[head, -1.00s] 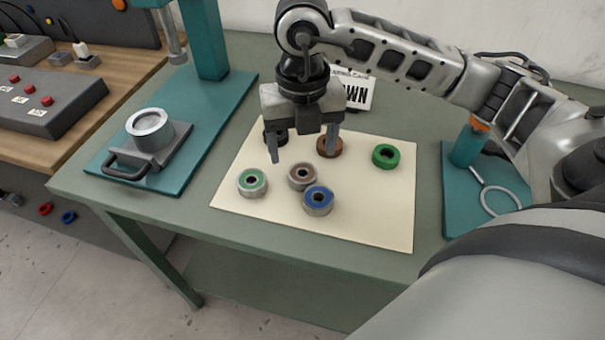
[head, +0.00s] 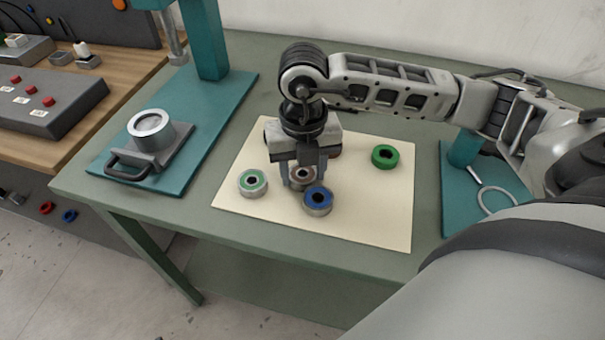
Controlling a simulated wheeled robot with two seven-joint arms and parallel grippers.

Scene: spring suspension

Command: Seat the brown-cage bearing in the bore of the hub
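The brown-cage bearing (head: 302,176), a silver ring with a brown inner part, is on the cream mat, partly hidden by my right gripper. My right gripper (head: 303,182) points down over it, with a finger on either side. The fingers look closed against its rim. I cannot see any gap under the bearing. The hub (head: 150,124), a silver cylinder with a round bore at its top, stands upright on a grey handled block on the teal press base at left. My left gripper is not in view.
A green-cage bearing (head: 252,183) and a blue-cage bearing (head: 317,201) stand close on either side of the gripper. A green ring (head: 385,157) lies further right on the mat (head: 370,215). The teal press column (head: 205,40) rises behind the hub.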

